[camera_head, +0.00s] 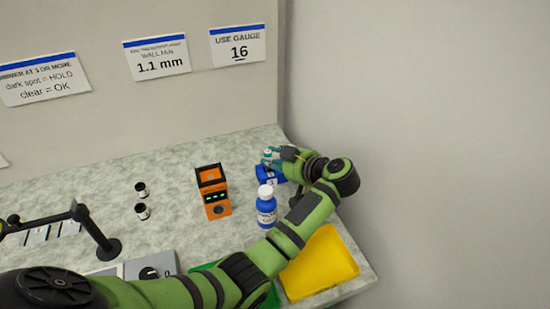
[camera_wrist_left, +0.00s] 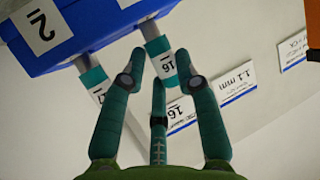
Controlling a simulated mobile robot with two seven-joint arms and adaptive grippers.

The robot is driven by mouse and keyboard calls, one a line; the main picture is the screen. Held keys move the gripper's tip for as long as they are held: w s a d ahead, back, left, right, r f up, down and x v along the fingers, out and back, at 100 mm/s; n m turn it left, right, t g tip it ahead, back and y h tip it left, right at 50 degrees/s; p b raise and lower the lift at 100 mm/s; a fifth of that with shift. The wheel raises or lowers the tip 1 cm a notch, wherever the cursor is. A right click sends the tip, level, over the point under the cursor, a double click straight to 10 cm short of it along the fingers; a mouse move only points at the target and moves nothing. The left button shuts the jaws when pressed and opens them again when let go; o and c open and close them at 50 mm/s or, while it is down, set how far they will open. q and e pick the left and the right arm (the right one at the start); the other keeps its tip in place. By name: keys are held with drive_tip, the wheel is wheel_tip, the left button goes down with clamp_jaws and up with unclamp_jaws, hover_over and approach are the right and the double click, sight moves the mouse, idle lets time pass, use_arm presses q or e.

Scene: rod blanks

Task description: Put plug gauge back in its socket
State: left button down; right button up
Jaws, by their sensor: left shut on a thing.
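The plug gauge labelled 16 (camera_wrist_left: 163,66) has a teal handle and a paler shaft. My left gripper (camera_wrist_left: 160,57) is shut on it, with the fingertips on either side of the handle. The blue socket block (camera_wrist_left: 108,26), with a white label reading 2, is right beside the gauge. The gauge's shaft end meets the block's edge in the wrist view; I cannot tell how deep it sits. A second teal gauge, labelled 17 (camera_wrist_left: 93,78), stands at the block. In the head view my left gripper (camera_head: 271,156) is over the blue block (camera_head: 268,174), partly hiding it.
A blue bottle with a white cap (camera_head: 266,208) stands in front of the block, close to my arm. An orange device (camera_head: 213,191) is left of it. A yellow tray (camera_head: 320,265) lies at the front right.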

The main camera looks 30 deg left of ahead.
use_arm(q)
drive_tip(key=c, duration=0.9)
unclamp_jaws()
drive_tip(key=shift+f, duration=0.15)
drive_tip(key=shift+r, duration=0.2)
drive_tip(key=v, duration=0.7)
drive_tip(key=shift+d+r+b, duration=0.15)
drive_tip(key=shift+d+b, duration=0.1)
drive_tip(key=shift+b, duration=0.05)
